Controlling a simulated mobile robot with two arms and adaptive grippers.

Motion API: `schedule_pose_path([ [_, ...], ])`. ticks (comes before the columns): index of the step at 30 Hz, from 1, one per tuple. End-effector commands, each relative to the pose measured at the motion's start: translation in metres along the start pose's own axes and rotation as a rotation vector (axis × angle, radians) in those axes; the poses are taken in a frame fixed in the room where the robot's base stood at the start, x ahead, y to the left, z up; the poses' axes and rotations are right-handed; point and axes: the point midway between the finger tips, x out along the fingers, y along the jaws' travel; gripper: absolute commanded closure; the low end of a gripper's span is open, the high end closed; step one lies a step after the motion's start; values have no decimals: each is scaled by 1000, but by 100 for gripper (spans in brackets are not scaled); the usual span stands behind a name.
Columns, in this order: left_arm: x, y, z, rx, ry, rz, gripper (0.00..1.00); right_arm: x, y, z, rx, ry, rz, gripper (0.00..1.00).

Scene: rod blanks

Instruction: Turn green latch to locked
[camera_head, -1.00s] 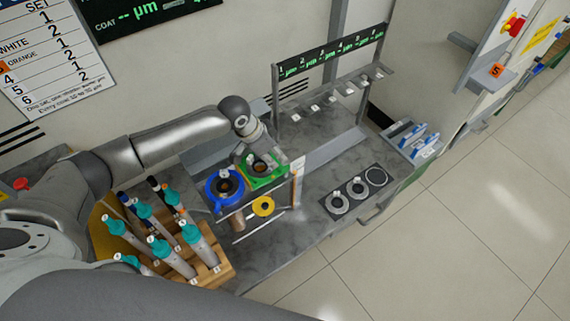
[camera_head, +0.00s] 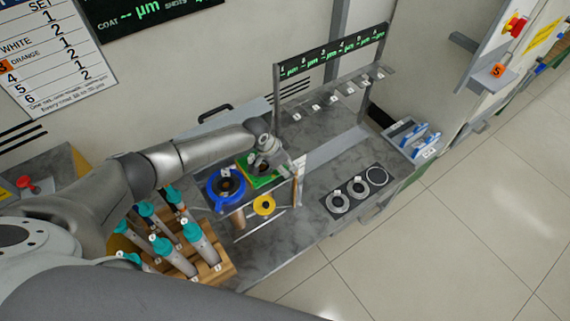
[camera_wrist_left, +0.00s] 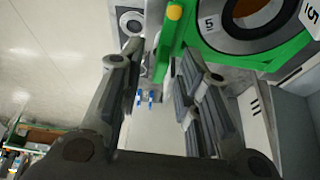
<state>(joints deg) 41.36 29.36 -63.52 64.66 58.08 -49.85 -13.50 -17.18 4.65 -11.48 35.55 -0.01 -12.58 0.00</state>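The green latch (camera_head: 252,179) sits on the stand at the centre of the head view, beside a blue ring part (camera_head: 225,186). My left gripper (camera_head: 268,162) is over the right side of the green latch and partly hides it. In the left wrist view, the green latch (camera_wrist_left: 290,50) shows at upper right as a ring around a dark opening, with a green arm near a yellow-orange tip (camera_wrist_left: 175,12). My left gripper (camera_wrist_left: 158,60) is open, with the green arm near the fingertips. I cannot tell whether they touch. My right gripper is not in view.
A yellow ring (camera_head: 264,205) is below the green latch. A wooden rack (camera_head: 222,270) with several teal-capped rods stands at lower left. A black plate (camera_head: 357,190) with round holders lies to the right. A gauge rack (camera_head: 330,75) stands behind. The grey counter in front is partly clear.

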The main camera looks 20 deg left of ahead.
Motion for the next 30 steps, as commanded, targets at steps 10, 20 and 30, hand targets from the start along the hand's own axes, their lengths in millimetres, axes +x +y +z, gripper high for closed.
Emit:
schedule_pose_path([
  [10, 3, 0, 0, 0, 0, 0, 69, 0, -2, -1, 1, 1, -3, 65],
  [20, 3, 0, 0, 0, 0, 0, 100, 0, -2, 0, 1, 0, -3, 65],
  [30, 5, -1, 1, 42, 0, 17, 100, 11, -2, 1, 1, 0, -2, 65],
])
